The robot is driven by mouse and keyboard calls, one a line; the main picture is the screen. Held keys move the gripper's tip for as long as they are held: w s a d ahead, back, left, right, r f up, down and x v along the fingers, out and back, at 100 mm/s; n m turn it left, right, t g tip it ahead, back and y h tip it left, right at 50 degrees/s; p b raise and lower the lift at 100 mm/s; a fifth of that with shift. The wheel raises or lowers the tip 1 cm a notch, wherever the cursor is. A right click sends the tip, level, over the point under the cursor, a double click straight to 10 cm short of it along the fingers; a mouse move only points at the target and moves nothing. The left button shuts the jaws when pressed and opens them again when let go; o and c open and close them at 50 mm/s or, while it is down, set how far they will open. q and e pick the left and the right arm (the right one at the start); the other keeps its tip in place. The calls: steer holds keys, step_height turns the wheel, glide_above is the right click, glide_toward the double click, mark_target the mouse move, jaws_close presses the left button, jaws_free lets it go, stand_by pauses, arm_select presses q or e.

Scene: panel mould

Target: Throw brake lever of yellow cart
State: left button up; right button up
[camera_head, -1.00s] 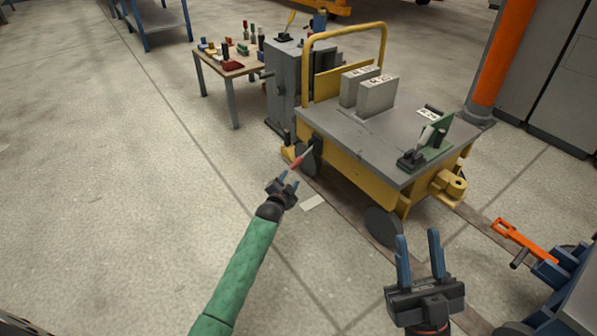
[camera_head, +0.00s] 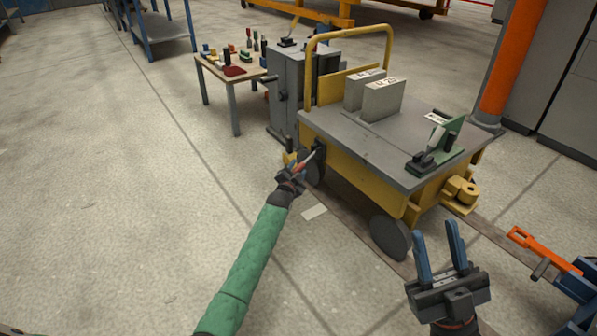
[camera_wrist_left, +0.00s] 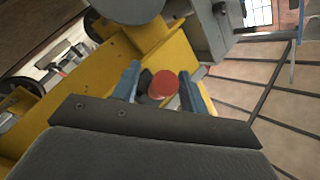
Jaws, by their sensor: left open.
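The yellow cart (camera_head: 352,179) stands in the middle of the head view, with a grey top and a yellow push bar. Its brake lever (camera_head: 309,158) sticks out from the side near the rear wheel and has a red grip. My left gripper (camera_head: 295,172) is at the lever. In the left wrist view, the red end of the lever (camera_wrist_left: 163,84) lies between the two open blue fingers (camera_wrist_left: 158,90); whether they touch it I cannot tell. My right gripper (camera_head: 437,247) is open and empty, in front of the cart's front wheel.
A grey cabinet (camera_head: 286,88) stands behind the cart, beside a small table (camera_head: 215,70) with several tools. A blue machine with an orange bar (camera_head: 541,248) is at the lower right. An orange post (camera_head: 508,65) stands at the right. The floor at left is clear.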

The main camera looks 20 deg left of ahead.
arm_select(q)
steer(key=shift+w+b, duration=0.3)
steer(key=shift+w, duration=0.45)
steer(key=shift+c, duration=0.2)
jaws_close()
